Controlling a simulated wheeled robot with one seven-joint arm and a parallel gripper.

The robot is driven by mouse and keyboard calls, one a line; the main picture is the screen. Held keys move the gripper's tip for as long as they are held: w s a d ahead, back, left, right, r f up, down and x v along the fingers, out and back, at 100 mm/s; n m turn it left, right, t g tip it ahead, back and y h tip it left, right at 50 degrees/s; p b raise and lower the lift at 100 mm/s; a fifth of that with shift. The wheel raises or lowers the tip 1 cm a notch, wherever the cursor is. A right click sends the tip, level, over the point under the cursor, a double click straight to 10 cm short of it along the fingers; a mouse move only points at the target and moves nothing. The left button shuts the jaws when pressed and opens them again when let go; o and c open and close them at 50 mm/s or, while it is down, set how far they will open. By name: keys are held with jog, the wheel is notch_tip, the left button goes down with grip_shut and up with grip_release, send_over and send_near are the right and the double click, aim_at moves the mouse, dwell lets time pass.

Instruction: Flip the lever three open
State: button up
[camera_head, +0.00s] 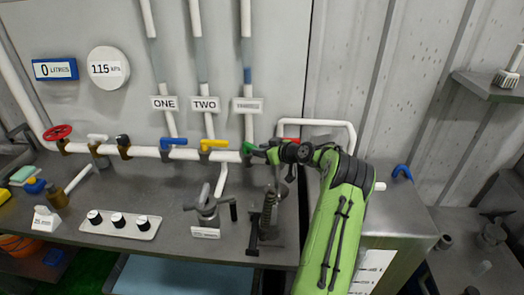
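The third sign (247,105) hangs right of signs ONE and TWO, its text too blurred to read. Below it, a green lever (248,147) sits on the white horizontal pipe, partly hidden by my gripper. My gripper (262,151) is at the end of my green arm and reaches left to the green lever, touching it or very close. Its fingers are too small and dark to show whether they are open or shut. The blue lever (174,141) under ONE and the yellow lever (213,143) under TWO lie along the pipe.
A red wheel (57,132) is at the pipe's left end. A vise-like tool (207,208) and a dark spring-like part (269,215) stand on the bench below the levers. A panel of knobs (119,222) lies further left. A white pipe loop (318,124) rises behind my arm.

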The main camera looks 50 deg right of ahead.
grip_shut()
jog(key=shift+a+b, duration=0.1)
jog(key=shift+b, duration=0.3)
jog(key=w+a+m+g+h+b, duration=0.2)
jog(key=a+m+h+b, duration=0.3)
jog(key=m+h+b, duration=0.3)
jog(key=shift+w+a+m+g+h+b, duration=0.15)
jog(key=shift+a+m+g+h+b, duration=0.25)
jog(key=shift+g+h, duration=0.45)
jog(key=shift+d, duration=0.1)
jog(key=o, duration=0.5)
grip_release()
jog(key=shift+o, duration=0.2)
